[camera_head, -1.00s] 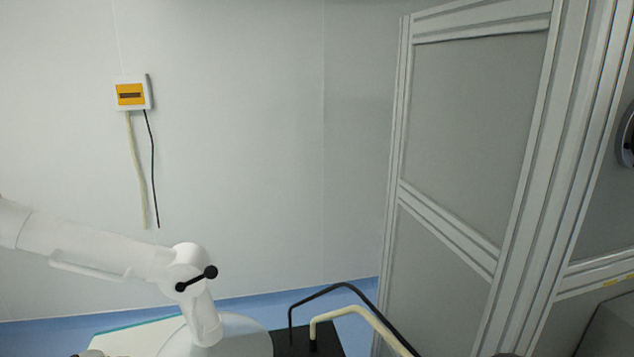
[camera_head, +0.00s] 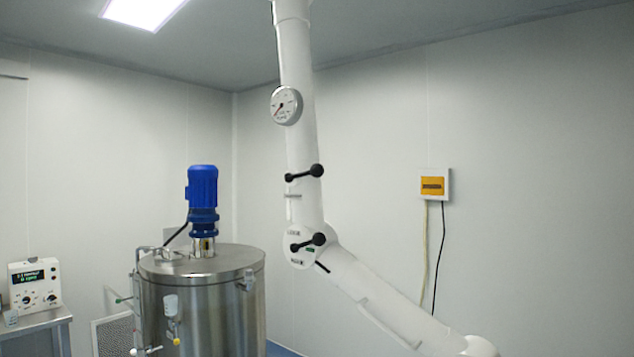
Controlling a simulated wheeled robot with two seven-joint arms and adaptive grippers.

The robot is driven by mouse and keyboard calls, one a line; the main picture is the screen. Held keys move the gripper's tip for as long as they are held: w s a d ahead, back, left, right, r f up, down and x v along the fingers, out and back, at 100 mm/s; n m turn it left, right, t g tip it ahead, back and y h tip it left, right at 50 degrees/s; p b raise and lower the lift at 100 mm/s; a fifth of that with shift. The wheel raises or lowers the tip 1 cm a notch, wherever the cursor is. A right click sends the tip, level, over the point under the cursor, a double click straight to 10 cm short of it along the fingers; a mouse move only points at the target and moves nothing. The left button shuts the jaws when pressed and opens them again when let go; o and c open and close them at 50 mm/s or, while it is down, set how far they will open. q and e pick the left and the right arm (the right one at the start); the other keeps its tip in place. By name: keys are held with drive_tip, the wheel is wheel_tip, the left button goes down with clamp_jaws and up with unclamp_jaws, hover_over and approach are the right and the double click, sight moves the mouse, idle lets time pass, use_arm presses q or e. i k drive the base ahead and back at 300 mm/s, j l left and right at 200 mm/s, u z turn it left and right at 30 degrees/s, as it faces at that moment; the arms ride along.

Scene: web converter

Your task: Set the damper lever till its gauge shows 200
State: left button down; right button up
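A round white gauge (camera_head: 286,105) is mounted on the upright white duct (camera_head: 299,140). Its reddish needle seems to point to the lower left; the numbers are too small to read. A black lever with ball ends (camera_head: 304,173) sits on the duct below the gauge, tilted slightly up to the right. A similar black handle (camera_head: 308,242) is at the duct's elbow joint. I cannot tell for certain which one is the damper lever; the upper is nearer the gauge. Neither of my grippers is in view.
A steel tank (camera_head: 205,300) with a blue motor (camera_head: 202,187) stands left of the duct. A control box (camera_head: 35,285) sits on a stand at far left. The duct's lower section (camera_head: 385,305) slants down to the right. A yellow-fronted box (camera_head: 433,185) is on the wall.

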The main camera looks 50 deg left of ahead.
sight(316, 170)
drive_tip(key=u, duration=1.8)
